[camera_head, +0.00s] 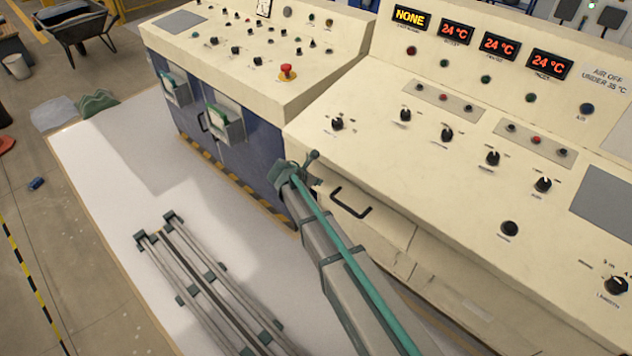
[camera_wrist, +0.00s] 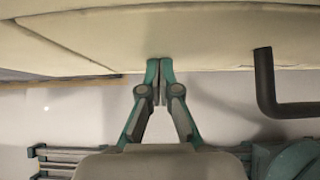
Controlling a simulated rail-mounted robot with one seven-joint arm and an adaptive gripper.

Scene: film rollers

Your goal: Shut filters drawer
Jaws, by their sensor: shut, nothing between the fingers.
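The filters drawer appears to be the cream front (camera_head: 390,227) with a black bar handle (camera_head: 351,202), low on the right console. It looks nearly flush in the head view; I cannot tell whether a small gap is left. In the wrist view, the cream front (camera_wrist: 210,50) fills the top, with the black handle (camera_wrist: 265,85) at the right. My gripper (camera_wrist: 160,65) is shut and empty, its fingertips at the cream front to the left of the handle. I cannot tell whether they touch it. In the head view, my arm hides most of the gripper.
The console top (camera_head: 440,150) with several knobs lies above the drawer. A blue cabinet (camera_head: 255,150) with small trays stands to the left. A white floor sheet (camera_head: 110,170) and metal rails (camera_head: 205,285) lie on the lower left.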

